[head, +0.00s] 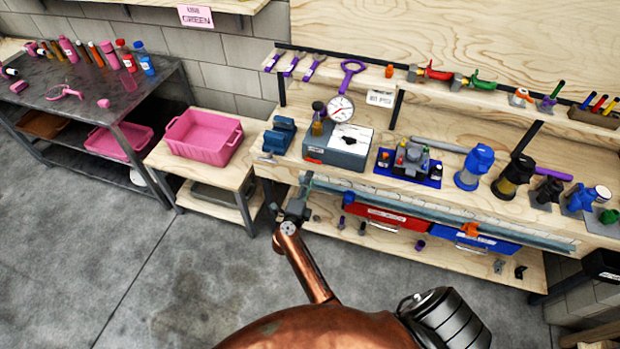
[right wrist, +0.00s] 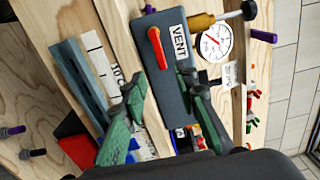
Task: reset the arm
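My right arm reaches from the bottom of the head view toward the front of the workbench (head: 455,160). Its gripper (head: 291,200) is in front of the bench edge, below the blue vise (head: 280,134). In the right wrist view, the two green-padded fingers of this gripper (right wrist: 160,84) stand apart with nothing held between them. Beyond them is a dark grey box (right wrist: 178,98) with a red handle and a VENT label. My left gripper is in neither view.
A pink bin (head: 203,137) stands on a low wooden table left of the bench. A dark metal table (head: 85,88) with bottles is farther left. Blue and dark cylinders, a dial gauge (head: 341,108) and tools crowd the bench. Open concrete floor (head: 110,260) lies at lower left.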

